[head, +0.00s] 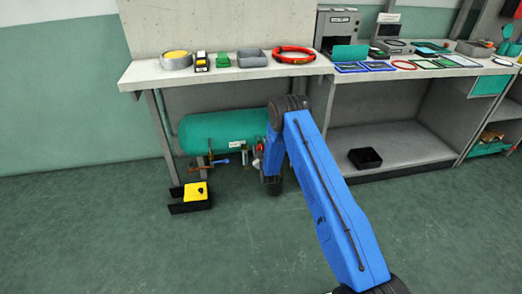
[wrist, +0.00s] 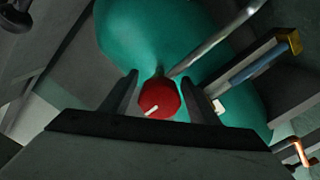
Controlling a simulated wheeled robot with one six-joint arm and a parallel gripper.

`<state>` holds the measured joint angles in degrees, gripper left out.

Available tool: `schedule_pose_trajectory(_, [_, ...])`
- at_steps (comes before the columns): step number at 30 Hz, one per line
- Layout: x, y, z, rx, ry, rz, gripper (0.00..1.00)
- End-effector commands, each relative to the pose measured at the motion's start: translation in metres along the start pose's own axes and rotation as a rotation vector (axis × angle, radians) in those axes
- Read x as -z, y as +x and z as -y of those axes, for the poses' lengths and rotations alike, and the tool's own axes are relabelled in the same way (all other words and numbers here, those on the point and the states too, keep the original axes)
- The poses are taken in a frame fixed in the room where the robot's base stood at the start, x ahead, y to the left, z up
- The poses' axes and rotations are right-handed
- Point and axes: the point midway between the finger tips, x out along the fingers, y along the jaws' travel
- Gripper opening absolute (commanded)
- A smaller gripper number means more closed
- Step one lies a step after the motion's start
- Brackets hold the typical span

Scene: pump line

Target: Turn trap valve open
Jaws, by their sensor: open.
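A round red knob (wrist: 160,98) with a short white mark sits on a grey stem at the green tank (wrist: 135,35) in the wrist view. It is probably the trap valve; I see no label naming it. My gripper (wrist: 160,75) is open, one finger on each side of the knob. Small gaps appear to show beside it, and I cannot tell whether either finger touches. In the head view the green tank (head: 220,130) lies under the bench, and my arm hides most of the area at its right end.
A blue lever (head: 221,162) and copper pipe (head: 200,170) are left of my gripper. A yellow-topped unit (head: 196,191) stands on the floor. The bench (head: 225,73) overhangs the tank. A black bin (head: 365,158) sits on the lower shelf. The front floor is clear.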

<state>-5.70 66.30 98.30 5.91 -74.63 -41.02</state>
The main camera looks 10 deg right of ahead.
Motion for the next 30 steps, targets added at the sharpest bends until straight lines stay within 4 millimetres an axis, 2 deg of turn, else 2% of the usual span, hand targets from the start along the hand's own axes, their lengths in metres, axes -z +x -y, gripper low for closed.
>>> schedule_pose_trajectory(5, [0.000,-0.017,0.000,0.001,0.000,0.001,0.55])
schedule_pose_trajectory(21, [-0.001,-0.123,0.001,0.003,0.000,0.002,0.55])
schedule_pose_trajectory(27, [-0.001,-0.155,0.001,0.003,0.000,0.002,0.55])
schedule_pose_trajectory(30, [-0.001,-0.165,0.001,0.002,0.000,0.001,0.55])
